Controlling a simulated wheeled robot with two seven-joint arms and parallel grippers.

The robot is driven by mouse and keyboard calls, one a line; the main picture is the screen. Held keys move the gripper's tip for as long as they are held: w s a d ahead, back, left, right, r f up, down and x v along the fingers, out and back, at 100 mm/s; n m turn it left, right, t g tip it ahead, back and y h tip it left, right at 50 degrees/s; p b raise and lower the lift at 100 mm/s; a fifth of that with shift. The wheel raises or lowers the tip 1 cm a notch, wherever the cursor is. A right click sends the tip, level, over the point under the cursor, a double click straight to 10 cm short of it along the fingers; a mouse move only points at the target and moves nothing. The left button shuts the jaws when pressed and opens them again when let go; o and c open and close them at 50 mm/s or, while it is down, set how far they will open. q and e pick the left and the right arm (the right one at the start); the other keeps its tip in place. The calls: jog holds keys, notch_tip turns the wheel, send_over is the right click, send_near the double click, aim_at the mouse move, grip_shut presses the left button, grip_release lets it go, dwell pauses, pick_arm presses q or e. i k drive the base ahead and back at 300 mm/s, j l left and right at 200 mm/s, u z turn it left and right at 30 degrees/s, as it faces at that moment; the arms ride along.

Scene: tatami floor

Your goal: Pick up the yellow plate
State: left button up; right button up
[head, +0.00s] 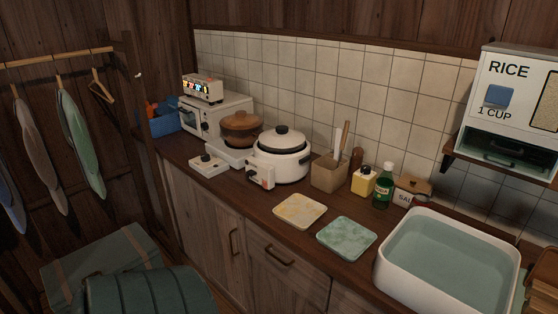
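The yellow plate (300,210) is a square, pale yellow mottled plate lying flat on the dark wooden counter. It sits near the counter's front edge, left of a green mottled plate (346,237). Nothing lies on it and it is fully visible. Neither of my grippers shows in the head view.
A white basin of water (384,272) stands right of the plates. Behind them are a utensil box (328,174), a yellow bottle (363,181) and a green bottle (383,188). A white rice cooker (279,165) stands behind left. Cabinet handles (278,257) jut out below.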

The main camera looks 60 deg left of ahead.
aim_at(298, 210)
jog(key=k+j, duration=0.1)
jog(key=j, duration=0.45)
jog(key=k+j, duration=0.1)
jog(key=j, duration=0.4)
jog(key=k+j, duration=0.1)
jog(key=j, duration=0.45)
